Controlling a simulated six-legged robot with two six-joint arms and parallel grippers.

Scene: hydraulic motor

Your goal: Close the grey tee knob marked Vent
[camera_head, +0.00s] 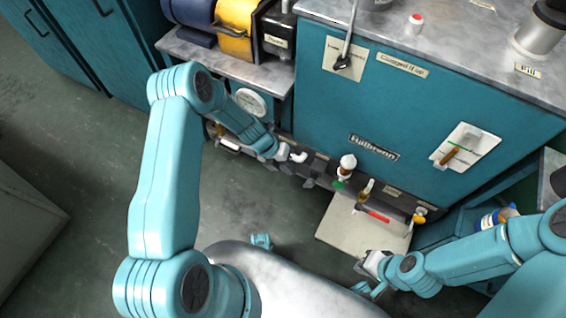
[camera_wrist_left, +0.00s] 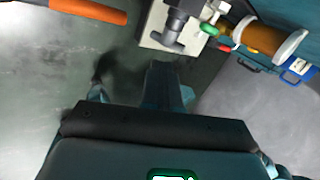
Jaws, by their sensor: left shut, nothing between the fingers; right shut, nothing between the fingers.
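A grey tee-shaped knob (camera_wrist_left: 168,40) shows at the top middle of the left wrist view, in front of a pale block. In the head view a small pale tee-like shape (camera_head: 298,157) sits on the low dark rail beside my left gripper (camera_head: 283,152); its label is too small to read. In the left wrist view my left gripper (camera_wrist_left: 166,86) is just below the knob and looks apart from it. The left jaws are shut and empty. My right gripper (camera_head: 370,267) is shut and empty at the lower right, near the pale floor plate.
On the same rail are a white-capped fitting (camera_head: 347,162), a red-handled lever (camera_head: 373,214) and a yellow knob (camera_head: 419,217). An orange handle (camera_wrist_left: 90,10) shows at the upper left of the wrist view. The teal cabinet (camera_head: 430,120) stands behind.

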